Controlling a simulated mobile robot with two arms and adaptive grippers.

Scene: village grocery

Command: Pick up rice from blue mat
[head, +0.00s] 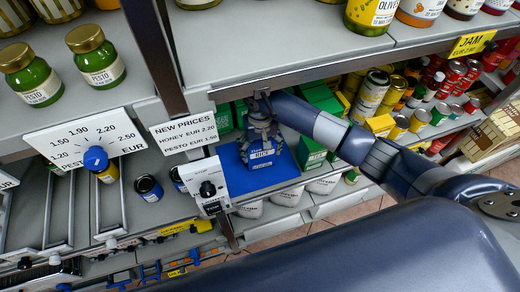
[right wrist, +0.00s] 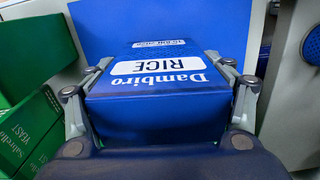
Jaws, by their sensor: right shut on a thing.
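The rice (head: 262,160) is a blue box with a white "RICE" label. It is at the blue mat (head: 231,172) on the shelf; whether it touches the mat I cannot tell. In the right wrist view the rice (right wrist: 160,85) fills the space between the fingers, with the blue mat (right wrist: 215,22) behind it. My right gripper (head: 260,138) reaches down over the box and is shut on it; its two fingers (right wrist: 160,62) press on opposite sides. My left gripper is not in view.
Green boxes (head: 312,150) stand close to the right of the mat. Cans (head: 371,93) fill the shelf further right.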

